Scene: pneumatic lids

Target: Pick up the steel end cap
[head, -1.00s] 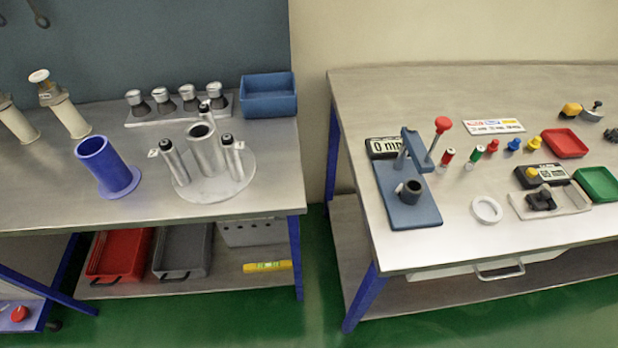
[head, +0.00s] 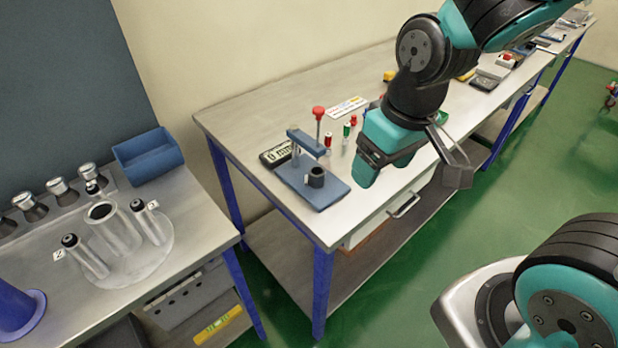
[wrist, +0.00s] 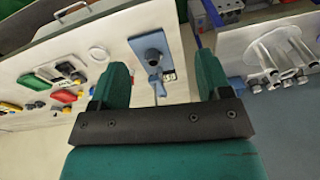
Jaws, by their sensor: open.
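I cannot tell for certain which piece is the steel end cap. Several steel-topped pieces with dark lower parts (head: 57,186) stand in a row at the back of the left bench. A steel fixture with a round base (head: 150,252) and upright cylinders stands in front of them; it also shows at the upper right of the wrist view (wrist: 283,55). My gripper (head: 366,172) is beside the blue press on the right bench, far from the left bench. In the wrist view my gripper (wrist: 161,75) is open, with nothing between its fingers.
The blue press (head: 315,185) stands on the right bench (head: 245,115). A blue bin (head: 148,157) is at the back of the left bench. A blue flanged tube (head: 15,310) is at the lower left. A gap of green floor separates the benches.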

